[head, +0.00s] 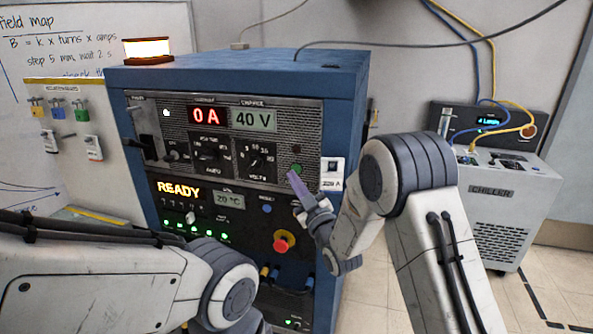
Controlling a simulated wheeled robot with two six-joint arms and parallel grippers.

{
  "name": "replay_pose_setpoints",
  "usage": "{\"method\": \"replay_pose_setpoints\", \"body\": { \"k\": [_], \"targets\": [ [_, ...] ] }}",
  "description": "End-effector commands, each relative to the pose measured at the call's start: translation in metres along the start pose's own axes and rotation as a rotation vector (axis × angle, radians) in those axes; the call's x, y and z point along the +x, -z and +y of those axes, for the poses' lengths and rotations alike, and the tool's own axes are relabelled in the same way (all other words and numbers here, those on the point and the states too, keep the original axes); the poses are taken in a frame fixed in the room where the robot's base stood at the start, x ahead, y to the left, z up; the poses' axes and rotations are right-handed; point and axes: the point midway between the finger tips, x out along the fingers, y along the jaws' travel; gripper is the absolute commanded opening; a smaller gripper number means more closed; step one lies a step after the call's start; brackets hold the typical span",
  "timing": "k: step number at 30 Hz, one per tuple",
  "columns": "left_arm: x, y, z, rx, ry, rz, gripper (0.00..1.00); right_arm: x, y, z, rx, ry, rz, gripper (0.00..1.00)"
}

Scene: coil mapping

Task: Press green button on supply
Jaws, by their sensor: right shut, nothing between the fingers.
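The supply (345,100) is a blue cabinet with grey and black front panels. Its red display reads 0 A, a second display reads 40 V, and an orange one reads READY. A small green button (296,168) sits at the right side of the upper panel, partly covered by my right gripper's tip. My right gripper (294,178) is shut and empty, pointing up and left, with its tip at or just in front of the button. I cannot tell whether they touch. My left arm comes in at the lower left; its gripper is not visible.
A red emergency knob (284,241) on a yellow base sits below the right gripper. Cables plug in beneath it. A lit lamp (147,50) stands on top of the supply. A grey chiller (493,205) stands at right.

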Motion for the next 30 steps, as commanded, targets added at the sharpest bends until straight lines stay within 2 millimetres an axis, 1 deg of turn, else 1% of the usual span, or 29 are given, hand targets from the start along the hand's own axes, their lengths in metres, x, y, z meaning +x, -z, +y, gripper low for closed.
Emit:
{"method": "replay_pose_setpoints", "body": {
  "k": [20,27,30],
  "targets": [
    [0.0005,0.0,0.0,0.0,0.0,0.0,0.5,0.0001,-0.0004,0.0001,0.0,0.0,0.0,0.0],
    [0.0088,-0.0005,-0.0006,0.0,0.0,0.0,0.5,0.0048,-0.0047,0.0034,-0.001,-0.002,0.001,0.0],
    [0.0093,-0.0005,-0.0007,0.0,0.0,0.0,0.5,0.0064,-0.0046,0.0048,-0.001,-0.001,0.001,0.0]
  ]
}}
